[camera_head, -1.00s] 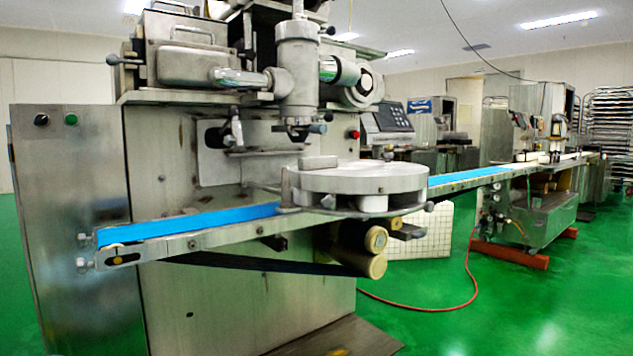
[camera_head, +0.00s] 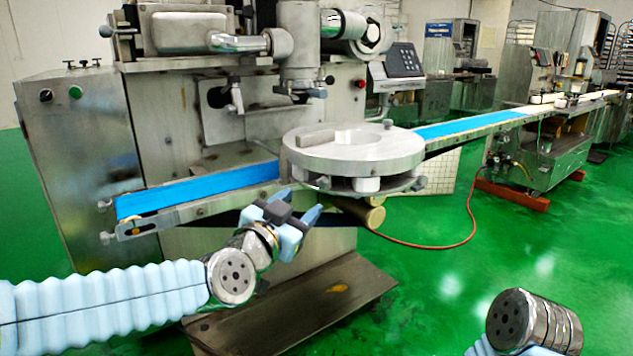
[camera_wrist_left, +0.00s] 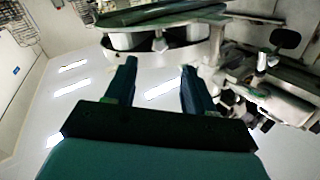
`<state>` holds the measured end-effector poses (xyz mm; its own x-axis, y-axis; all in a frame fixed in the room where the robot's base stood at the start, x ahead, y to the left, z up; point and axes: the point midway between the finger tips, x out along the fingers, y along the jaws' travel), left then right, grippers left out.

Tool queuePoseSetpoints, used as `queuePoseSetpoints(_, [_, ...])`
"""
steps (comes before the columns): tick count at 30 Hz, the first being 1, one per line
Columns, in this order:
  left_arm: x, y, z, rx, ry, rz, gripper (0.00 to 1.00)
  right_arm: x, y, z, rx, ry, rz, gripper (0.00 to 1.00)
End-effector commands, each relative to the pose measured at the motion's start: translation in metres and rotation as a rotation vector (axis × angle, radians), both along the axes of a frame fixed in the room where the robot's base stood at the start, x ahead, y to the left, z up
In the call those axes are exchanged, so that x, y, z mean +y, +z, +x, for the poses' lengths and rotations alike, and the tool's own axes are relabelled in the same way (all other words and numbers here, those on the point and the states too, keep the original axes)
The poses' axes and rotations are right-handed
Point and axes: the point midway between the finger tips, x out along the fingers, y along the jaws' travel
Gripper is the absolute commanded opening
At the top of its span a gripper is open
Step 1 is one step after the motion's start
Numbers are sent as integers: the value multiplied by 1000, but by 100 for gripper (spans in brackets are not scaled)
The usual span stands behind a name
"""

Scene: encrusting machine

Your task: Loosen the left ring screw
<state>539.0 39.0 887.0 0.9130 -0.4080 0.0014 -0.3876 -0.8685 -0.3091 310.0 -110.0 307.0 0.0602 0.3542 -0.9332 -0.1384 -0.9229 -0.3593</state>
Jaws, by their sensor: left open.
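The round metal ring assembly (camera_head: 352,152) sits over the conveyor at the machine's front. A small knob on its lower left side (camera_head: 323,183) looks like the left ring screw. In the left wrist view, a small screw (camera_wrist_left: 160,45) shows under the ring, between two white supports. My left gripper (camera_head: 298,205) is open and empty, just below and left of the knob. In the left wrist view its two fingers (camera_wrist_left: 159,68) point toward the screw, apart from it. My right arm shows at the lower right, but its gripper is out of view.
The blue conveyor belt (camera_head: 200,190) runs under the ring and on to the right. A vertical metal nozzle (camera_head: 300,60) hangs above the ring. Another knob (camera_head: 420,183) is on the ring's right side. The green floor (camera_head: 480,250) in front is clear apart from a red hose.

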Motion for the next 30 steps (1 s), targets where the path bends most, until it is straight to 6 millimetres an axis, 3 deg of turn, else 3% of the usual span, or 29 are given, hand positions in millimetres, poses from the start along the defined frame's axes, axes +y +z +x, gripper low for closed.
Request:
queuePoseSetpoints(6, [-20, 3, 43, 3, -3, -5, 54, 3, 17, -1, 2, 5, 4, 0])
queuePoseSetpoints(12, [-31, 1, 69, 3, -2, -3, 54, 3, 24, -1, 2, 6, 4, 0])
queuePoseSetpoints(24, [-34, 0, 77, 0, 0, -1, 54, 3, 24, -1, 3, 7, 5, 0])
queuePoseSetpoints(30, [-34, 0, 77, 1, 0, -1, 25, 3, 24, -1, 3, 7, 5, 0])
